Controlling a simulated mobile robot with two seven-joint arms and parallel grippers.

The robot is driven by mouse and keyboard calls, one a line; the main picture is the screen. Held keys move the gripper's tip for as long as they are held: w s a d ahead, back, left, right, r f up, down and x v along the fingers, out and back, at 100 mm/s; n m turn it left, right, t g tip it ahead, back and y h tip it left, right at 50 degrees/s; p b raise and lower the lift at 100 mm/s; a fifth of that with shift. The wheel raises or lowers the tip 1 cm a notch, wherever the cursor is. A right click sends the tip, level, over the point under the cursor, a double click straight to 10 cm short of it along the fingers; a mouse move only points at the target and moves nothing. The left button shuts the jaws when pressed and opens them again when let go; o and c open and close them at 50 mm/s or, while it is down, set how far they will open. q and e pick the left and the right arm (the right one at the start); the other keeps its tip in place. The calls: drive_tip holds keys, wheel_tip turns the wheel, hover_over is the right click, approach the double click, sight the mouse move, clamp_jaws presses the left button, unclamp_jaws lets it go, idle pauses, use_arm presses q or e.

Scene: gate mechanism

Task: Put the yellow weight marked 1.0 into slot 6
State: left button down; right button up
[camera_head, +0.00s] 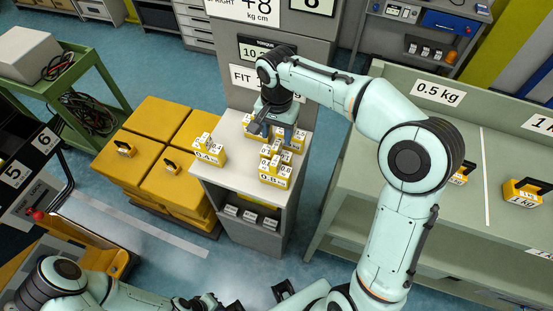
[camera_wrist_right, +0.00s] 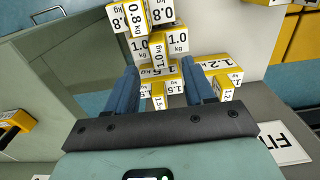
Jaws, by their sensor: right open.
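The yellow weight with white 1.0 kg labels (camera_wrist_right: 178,42) sits in a cluster on the grey stand. In the wrist view it lies between and just beyond the fingers of my right gripper (camera_wrist_right: 162,68), which is open and holds nothing.
Around it are weights marked 0.8 (camera_wrist_right: 131,18), 1.5 (camera_wrist_right: 158,71) and 1.2 (camera_wrist_right: 216,66), tightly packed. A 0.4 weight (camera_head: 208,152) stands at the stand's left. Yellow blocks (camera_head: 125,155) lie between stand and panel. A green shelf (camera_head: 430,80) is at right.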

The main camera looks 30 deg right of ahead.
sight(276, 145)
drive_tip(key=f, duration=0.5)
drive_tip(key=shift+s+a+f, duration=0.2)
drive_tip(key=shift+a+f, duration=0.05)
drive_tip(key=shift+f, duration=0.05)
clamp_jaws()
drive_tip(key=shift+r, duration=0.2)
idle(1.0)
